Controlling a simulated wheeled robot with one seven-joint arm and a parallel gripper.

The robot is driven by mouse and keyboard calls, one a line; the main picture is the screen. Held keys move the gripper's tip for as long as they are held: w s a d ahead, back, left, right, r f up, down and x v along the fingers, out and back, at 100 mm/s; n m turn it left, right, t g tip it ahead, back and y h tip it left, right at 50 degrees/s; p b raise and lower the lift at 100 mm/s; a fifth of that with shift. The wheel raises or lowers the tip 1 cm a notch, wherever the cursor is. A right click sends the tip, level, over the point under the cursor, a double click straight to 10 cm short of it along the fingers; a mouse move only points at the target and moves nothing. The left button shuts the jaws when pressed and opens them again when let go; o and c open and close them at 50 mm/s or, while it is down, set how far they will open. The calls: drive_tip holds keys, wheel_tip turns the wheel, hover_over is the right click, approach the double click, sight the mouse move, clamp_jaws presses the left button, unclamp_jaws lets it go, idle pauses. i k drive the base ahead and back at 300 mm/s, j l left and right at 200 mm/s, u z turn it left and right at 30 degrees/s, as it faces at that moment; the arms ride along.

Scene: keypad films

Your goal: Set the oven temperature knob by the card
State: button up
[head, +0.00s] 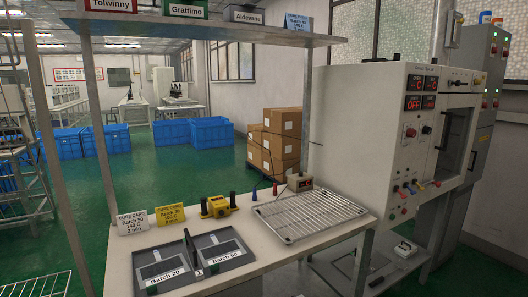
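The oven (350,120) is a pale cabinet at the right with a dark door window (453,140). Its front panel carries red displays (421,84), one reading OFF. A small dark knob (426,130) sits below the displays; its setting and label are too small to read. A pale cure card (131,222) on the bench seems to read Batch 50, 140 C, 2 min. A yellow cure card (170,214) stands beside it, text partly unclear. Another blue-white card (297,21) is on the shelf above, its text hard to read. My gripper is not in view.
A grey tray (238,269) with batch labels and a wire rack (308,213) lie on the bench (236,207). A yellow device (218,206) stands behind the tray. Coloured levers (407,189) stick out low on the oven panel. Cardboard boxes (281,140) stand on the floor behind.

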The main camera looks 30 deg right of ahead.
sight(410, 133)
drive_tip(key=z, duration=1.2)
